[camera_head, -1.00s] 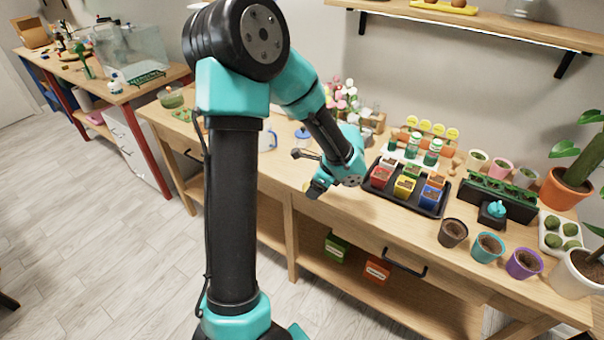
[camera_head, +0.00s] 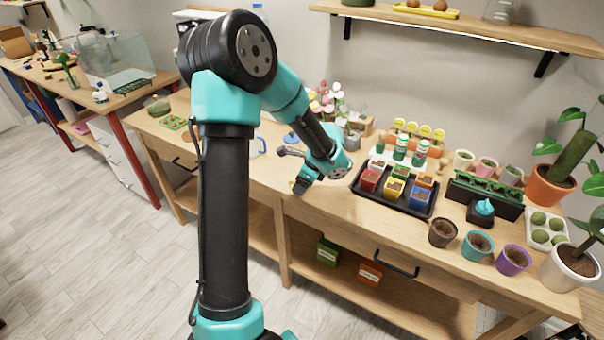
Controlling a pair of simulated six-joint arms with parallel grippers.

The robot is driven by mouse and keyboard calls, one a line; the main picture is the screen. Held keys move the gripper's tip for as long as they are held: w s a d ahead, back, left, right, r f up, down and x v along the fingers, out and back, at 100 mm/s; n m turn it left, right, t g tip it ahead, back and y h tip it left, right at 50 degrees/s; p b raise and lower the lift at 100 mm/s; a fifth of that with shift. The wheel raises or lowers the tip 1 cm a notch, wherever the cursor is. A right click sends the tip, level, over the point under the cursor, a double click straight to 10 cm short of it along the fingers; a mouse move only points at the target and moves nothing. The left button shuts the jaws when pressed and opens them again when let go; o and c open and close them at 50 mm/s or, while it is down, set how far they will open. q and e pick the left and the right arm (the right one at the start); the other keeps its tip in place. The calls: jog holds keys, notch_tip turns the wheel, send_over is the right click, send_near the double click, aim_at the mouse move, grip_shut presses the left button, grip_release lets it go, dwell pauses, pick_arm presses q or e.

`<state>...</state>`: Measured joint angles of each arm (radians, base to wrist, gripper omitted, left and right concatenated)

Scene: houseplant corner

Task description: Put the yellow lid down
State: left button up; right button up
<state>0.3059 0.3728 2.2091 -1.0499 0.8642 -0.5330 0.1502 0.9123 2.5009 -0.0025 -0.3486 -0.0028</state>
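I cannot make out a loose yellow lid for certain. Several round yellow discs (camera_head: 412,127) stand in a row on a rack at the back of the wooden workbench (camera_head: 345,212). My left gripper (camera_head: 295,168) is over the front part of the bench, left of the black tray. Its two fingers are apart, and I see nothing yellow between them. A blue lid-like thing (camera_head: 291,138) lies just behind it. My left arm hides part of the bench's left half. My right gripper is not in view.
The black tray (camera_head: 422,213) holds several coloured pots of soil. Brown (camera_head: 442,232), teal (camera_head: 476,245) and purple (camera_head: 513,260) pots stand along the front edge. Bare bench lies between the gripper and the tray. A shelf (camera_head: 460,27) hangs above.

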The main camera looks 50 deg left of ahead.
pick_arm(q)
jog(key=w+a, duration=0.1)
jog(key=a, duration=0.1)
jog(key=w+a, duration=0.3)
jog(key=w, duration=0.1)
jog(key=shift+w+a+f, duration=0.15)
jog(key=shift+a+f, duration=0.2)
jog(key=shift+a, duration=0.05)
jog(key=shift+w+a+f, duration=0.1)
jog(key=shift+w+a, duration=0.25)
jog(key=shift+a, duration=0.05)
jog(key=shift+d+f, duration=0.1)
jog(key=shift+f, duration=1.6)
jog(key=shift+f, duration=0.15)
jog(key=shift+s+f, duration=0.15)
jog(key=shift+f, duration=0.15)
